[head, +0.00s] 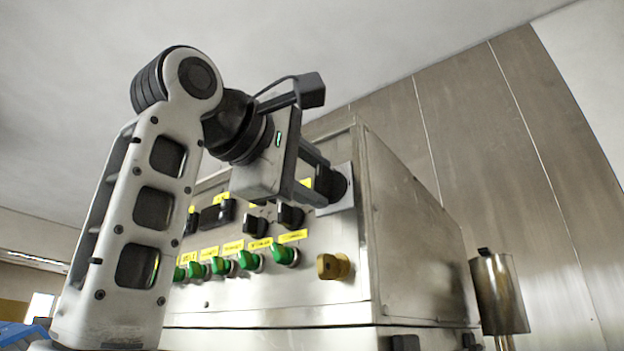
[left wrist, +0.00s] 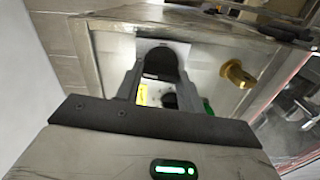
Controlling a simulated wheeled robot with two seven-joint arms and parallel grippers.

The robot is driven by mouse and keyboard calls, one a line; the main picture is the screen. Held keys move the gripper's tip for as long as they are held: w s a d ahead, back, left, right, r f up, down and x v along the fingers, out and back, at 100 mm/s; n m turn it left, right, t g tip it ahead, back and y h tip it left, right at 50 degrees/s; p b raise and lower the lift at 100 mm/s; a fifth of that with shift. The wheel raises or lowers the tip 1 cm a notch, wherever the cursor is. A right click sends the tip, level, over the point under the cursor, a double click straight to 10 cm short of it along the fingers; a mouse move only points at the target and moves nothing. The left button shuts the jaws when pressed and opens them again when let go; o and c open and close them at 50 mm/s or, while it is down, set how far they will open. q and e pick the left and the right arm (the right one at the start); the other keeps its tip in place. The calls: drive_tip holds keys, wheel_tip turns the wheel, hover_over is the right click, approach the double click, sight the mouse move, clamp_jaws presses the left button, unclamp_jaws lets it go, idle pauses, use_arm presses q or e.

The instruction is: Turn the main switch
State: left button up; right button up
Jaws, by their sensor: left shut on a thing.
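The main switch (head: 336,187) is a black rotary knob on a pale square plate, at the upper right of the steel control panel in the head view. In the left wrist view the black knob (left wrist: 160,60) sits between the two fingers. My left gripper (head: 318,180) is shut on the knob from the front. Its fingers partly hide the knob in the head view, so its exact angle cannot be told. My right gripper is in neither view.
The steel cabinet (head: 415,225) carries several green knobs (head: 285,254), black knobs (head: 291,215) and yellow labels below and left of the switch. A brass-coloured knob (head: 334,266) sits below it. A metal cylinder (head: 498,292) stands right of the cabinet.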

use_arm(q)
drive_tip(key=shift+n, duration=0.6)
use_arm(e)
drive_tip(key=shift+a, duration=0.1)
use_arm(q)
drive_tip(key=o, duration=1)
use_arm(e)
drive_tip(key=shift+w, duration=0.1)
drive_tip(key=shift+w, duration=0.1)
use_arm(q)
drive_tip(key=b+v, duration=0.4)
drive_tip(key=v, duration=1.2)
drive_tip(key=shift+b, duration=0.4)
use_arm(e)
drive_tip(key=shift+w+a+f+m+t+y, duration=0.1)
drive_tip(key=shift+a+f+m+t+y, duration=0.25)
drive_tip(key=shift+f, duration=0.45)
